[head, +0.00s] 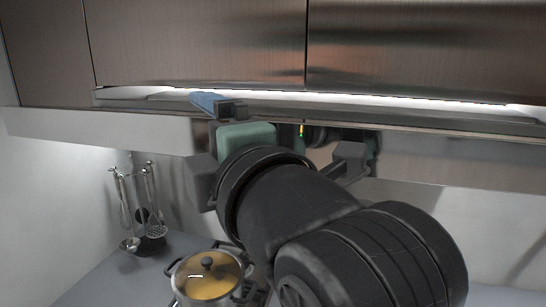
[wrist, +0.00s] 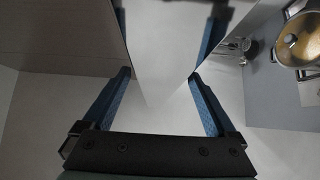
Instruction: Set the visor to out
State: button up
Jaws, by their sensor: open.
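The visor, a long shiny metal panel (head: 95,130), runs below the cabinet doors in the head view; I cannot tell how far out it sits. My gripper is open, with one blue finger (head: 207,101) showing at the panel's upper edge in the head view; the other finger is hidden there. In the wrist view both blue fingers of my gripper (wrist: 159,75) are apart, with a pale wedge-shaped surface (wrist: 160,50) beyond and between their tips. Dark blue finger shapes above look like reflections. I cannot tell whether either finger touches the visor.
Brown metal cabinet doors (head: 200,40) lie above, over a bright light strip (head: 400,102). A lidded pot (head: 208,276) stands on the hob below, also in the wrist view (wrist: 303,38). Utensils (head: 143,205) hang on a rack at the left. My arm covers the middle.

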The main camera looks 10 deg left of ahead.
jog(key=b+v, duration=0.4)
jog(key=v, duration=0.8)
jog(key=shift+d, duration=0.1)
